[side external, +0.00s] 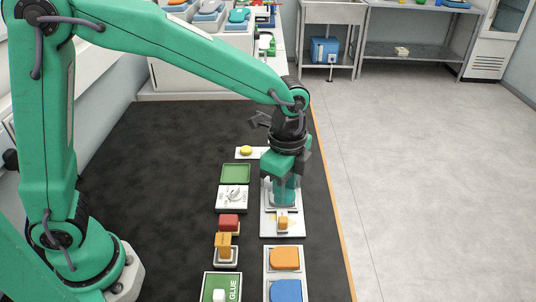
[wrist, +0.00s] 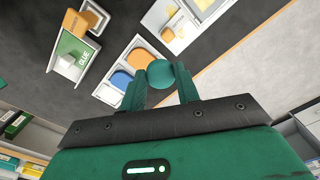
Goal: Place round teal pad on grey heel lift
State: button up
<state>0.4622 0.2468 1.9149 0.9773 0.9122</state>
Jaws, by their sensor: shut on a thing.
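The round teal pad (wrist: 160,73) shows between the two fingertips in the wrist view. My gripper (wrist: 160,76) is shut on it. In the side view my gripper (side external: 285,192) points down over the far part of a white tray (side external: 296,229); the fingers and pad blend together there in teal. A small orange and white piece (side external: 283,222) lies on this tray nearer the camera. I cannot pick out the grey heel lift; my gripper hides part of the tray. Whether the pad touches anything below is not clear.
A nearer tray holds an orange pad (side external: 284,258) and a blue pad (side external: 286,291). To the left stand a green GLUE box (side external: 214,288), an orange block (side external: 223,243), a red block (side external: 229,222) and a green tray (side external: 235,174). The dark mat (side external: 165,190) is clear farther left.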

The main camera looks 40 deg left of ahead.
jog(key=w+a+f, duration=0.4)
jog(key=w+a, duration=0.1)
jog(key=w+a+f, duration=0.2)
jog(key=a, duration=0.1)
jog(key=shift+w+f, duration=0.35)
jog(key=shift+w, duration=0.05)
jog(key=shift+f, duration=2)
jog(key=shift+f, duration=0.1)
jog(key=o, duration=0.9)
notch_tip(320, 180, up, 12)
jog(key=shift+r, duration=0.15)
